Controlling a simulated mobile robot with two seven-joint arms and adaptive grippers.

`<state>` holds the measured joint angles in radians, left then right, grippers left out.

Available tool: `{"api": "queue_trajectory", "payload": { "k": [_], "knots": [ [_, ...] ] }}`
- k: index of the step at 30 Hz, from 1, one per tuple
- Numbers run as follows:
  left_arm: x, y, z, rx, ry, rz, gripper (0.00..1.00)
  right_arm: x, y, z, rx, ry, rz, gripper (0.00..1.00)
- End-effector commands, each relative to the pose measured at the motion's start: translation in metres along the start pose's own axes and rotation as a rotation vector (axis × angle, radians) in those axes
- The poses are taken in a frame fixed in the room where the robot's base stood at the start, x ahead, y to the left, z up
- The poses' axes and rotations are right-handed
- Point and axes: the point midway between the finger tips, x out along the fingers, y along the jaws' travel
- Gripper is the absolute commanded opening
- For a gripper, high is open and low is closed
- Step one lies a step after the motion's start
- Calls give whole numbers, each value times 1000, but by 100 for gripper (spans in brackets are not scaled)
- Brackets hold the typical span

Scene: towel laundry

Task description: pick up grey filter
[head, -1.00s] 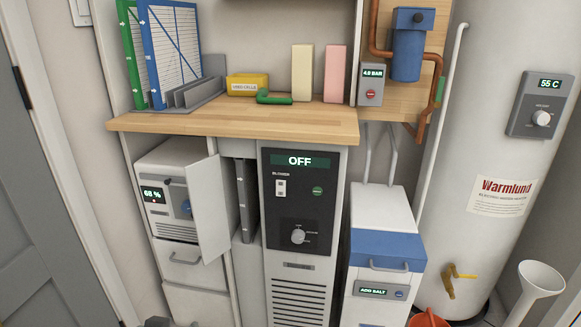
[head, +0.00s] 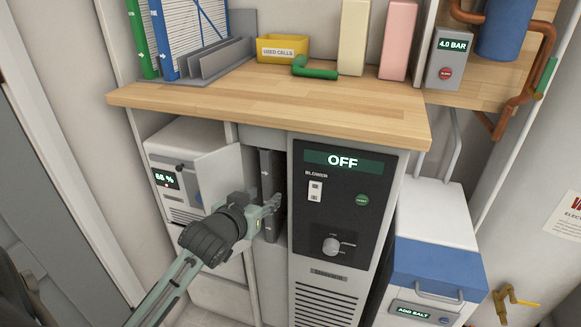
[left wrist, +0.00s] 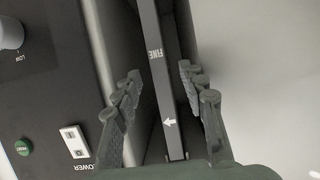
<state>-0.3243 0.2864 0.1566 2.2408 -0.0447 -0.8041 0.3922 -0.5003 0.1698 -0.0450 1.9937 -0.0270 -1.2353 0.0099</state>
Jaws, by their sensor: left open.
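The grey filter (head: 266,172) is a thin, dark grey upright panel in the narrow slot left of the blower unit. In the left wrist view the filter (left wrist: 158,85) shows its edge, with the word FINE and a white arrow. My left gripper (head: 272,203) is at the front of the slot in the head view. In the left wrist view my left gripper (left wrist: 160,72) is open, with one finger on each side of the filter's edge. Gaps show between the fingers and the filter. The filter's lower part is partly hidden by the gripper. My right gripper is not in view.
The blower unit (head: 343,215), reading OFF, stands close right of the slot. An open white door (head: 219,168) of the small cabinet stands close left. The wooden counter (head: 300,108) overhangs above, carrying a rack with blue and green framed filters (head: 182,40) and a yellow bin (head: 283,49).

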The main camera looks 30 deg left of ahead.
Motion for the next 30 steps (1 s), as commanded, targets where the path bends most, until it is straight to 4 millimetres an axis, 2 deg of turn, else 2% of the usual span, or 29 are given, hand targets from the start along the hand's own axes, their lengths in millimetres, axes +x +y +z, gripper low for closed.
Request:
{"api": "queue_trajectory", "payload": {
  "k": [3, 11, 19, 23, 29, 30],
  "knots": [
    [19, 0, 0, 0, 0, 1, 41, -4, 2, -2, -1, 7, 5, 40],
    [41, 0, 0, 1, -1, 0, 41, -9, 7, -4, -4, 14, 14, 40],
    [83, 0, 1, 0, -1, 0, 41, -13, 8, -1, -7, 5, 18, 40],
    [90, 0, 1, 0, -1, 0, 41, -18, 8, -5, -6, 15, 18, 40],
    [91, 0, 1, 0, -2, 1, 41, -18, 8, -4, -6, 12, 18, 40],
    [91, 0, 1, 0, -2, 1, 38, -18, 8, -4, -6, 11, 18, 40]
  ]
}}
